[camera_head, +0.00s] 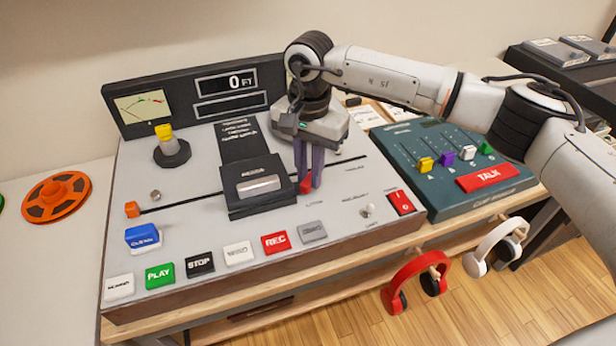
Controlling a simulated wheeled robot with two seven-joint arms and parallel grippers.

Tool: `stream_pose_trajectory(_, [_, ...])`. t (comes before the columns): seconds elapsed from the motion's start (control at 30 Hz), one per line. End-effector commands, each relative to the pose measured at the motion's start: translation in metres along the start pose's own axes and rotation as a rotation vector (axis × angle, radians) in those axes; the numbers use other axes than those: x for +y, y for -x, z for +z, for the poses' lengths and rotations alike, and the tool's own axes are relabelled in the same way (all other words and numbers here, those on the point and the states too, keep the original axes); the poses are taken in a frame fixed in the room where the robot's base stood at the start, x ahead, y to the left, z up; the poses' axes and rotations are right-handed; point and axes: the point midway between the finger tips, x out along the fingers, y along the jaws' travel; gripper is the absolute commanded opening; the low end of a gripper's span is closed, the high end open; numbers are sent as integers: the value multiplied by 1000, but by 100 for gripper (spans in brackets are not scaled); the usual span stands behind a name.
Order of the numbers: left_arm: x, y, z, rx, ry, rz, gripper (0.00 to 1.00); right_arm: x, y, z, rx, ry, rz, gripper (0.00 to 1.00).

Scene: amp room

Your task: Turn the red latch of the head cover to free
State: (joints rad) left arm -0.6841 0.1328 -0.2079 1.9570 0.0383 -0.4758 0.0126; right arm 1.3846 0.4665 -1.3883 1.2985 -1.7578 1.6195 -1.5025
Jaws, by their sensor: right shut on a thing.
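The head cover (258,184) is a black housing with a silver plate, in the middle of the grey tape machine (190,215). The red latch (305,186) is a small red piece just right of the cover. My right gripper (309,180) points down over it, with its purple fingers shut on the red latch. The fingers hide part of the latch, so its exact angle cannot be told. My left gripper is not in view.
Coloured buttons line the machine's front, with a blue block (142,236) at left. A yellow-topped knob (166,140) stands behind. A mixer (450,165) is at right. Red headphones (415,280) and white headphones (495,245) hang from the front edge. An orange reel (57,197) lies left.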

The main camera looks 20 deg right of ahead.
Motion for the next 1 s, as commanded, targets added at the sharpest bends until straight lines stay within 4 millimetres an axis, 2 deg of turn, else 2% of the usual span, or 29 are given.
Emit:
stream_pose_trajectory(0.6, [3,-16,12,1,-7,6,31,6,0,-1,-1,574,-1,0])
stream_pose_trajectory(1.0, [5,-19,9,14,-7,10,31,9,0,-3,-2,814,-2,0])
